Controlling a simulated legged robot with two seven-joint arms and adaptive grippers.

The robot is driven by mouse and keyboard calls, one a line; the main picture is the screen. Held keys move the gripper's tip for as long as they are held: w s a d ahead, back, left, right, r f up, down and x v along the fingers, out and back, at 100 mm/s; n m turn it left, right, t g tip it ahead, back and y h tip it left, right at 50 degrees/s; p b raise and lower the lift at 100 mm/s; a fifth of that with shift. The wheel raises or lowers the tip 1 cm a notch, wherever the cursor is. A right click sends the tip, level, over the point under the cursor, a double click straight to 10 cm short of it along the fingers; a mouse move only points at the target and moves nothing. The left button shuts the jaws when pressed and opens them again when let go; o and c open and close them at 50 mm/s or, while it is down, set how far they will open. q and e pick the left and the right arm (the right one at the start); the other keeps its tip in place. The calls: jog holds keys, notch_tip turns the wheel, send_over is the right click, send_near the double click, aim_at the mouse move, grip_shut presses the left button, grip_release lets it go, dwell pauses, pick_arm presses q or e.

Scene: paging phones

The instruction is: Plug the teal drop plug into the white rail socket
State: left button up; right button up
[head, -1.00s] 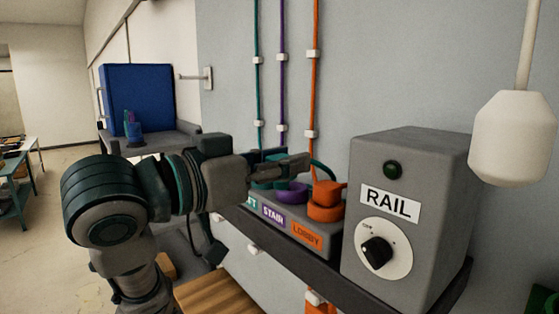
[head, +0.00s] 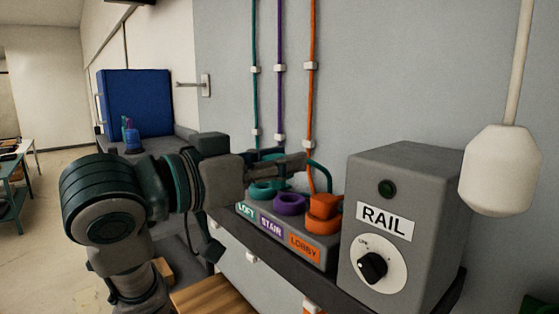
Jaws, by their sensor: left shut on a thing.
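My left gripper (head: 288,165) is shut on the teal drop plug (head: 266,155), which is mostly hidden behind the fingers. It is above the teal LOFT ring (head: 268,189), and a teal cord (head: 322,170) arcs from it to the right. A white faceted body (head: 500,170), apparently the rail socket, hangs on a white cord at the far right, well apart from the gripper. Its opening is not visible. My right gripper is not in view.
The grey RAIL box (head: 416,180) with a dial (head: 372,266) and dark green button stands between gripper and white body. An orange plug (head: 324,205) sits at LOBBY, beside the purple STAIR ring (head: 290,204). A grey wall with three cables is close behind.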

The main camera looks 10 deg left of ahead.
pick_arm(q)
jog(key=w+a+p, duration=1.3)
jog(key=w+a, duration=1.3)
jog(key=w, duration=0.4)
jog(key=shift+w+a, duration=0.2)
jog(key=shift+a, duration=0.15)
dwell(0.6)
